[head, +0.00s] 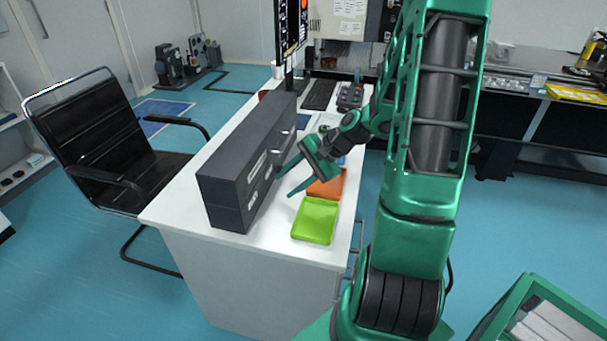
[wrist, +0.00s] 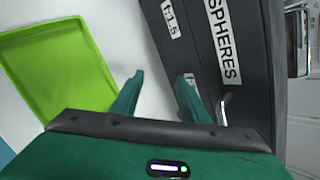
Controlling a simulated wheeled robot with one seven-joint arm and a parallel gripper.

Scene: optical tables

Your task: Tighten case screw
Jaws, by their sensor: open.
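A long dark grey case (head: 250,165) stands on the white table, with white labels and a handle on its front. In the wrist view the case (wrist: 245,75) fills the right side, and one label reads "SPHERES". I cannot make out a case screw in either view. My green gripper (head: 283,185) is in front of the case, above the table. Its two fingers are apart with nothing between them. In the wrist view my gripper (wrist: 160,88) points at the white tabletop, its right finger close to the case; I cannot tell whether they touch.
A lime green tray (head: 315,220) and an orange tray (head: 328,184) lie on the white table (head: 180,210) before the case. A keyboard (head: 319,94) and a monitor (head: 291,28) stand at the far end. A black chair (head: 100,140) is at the left.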

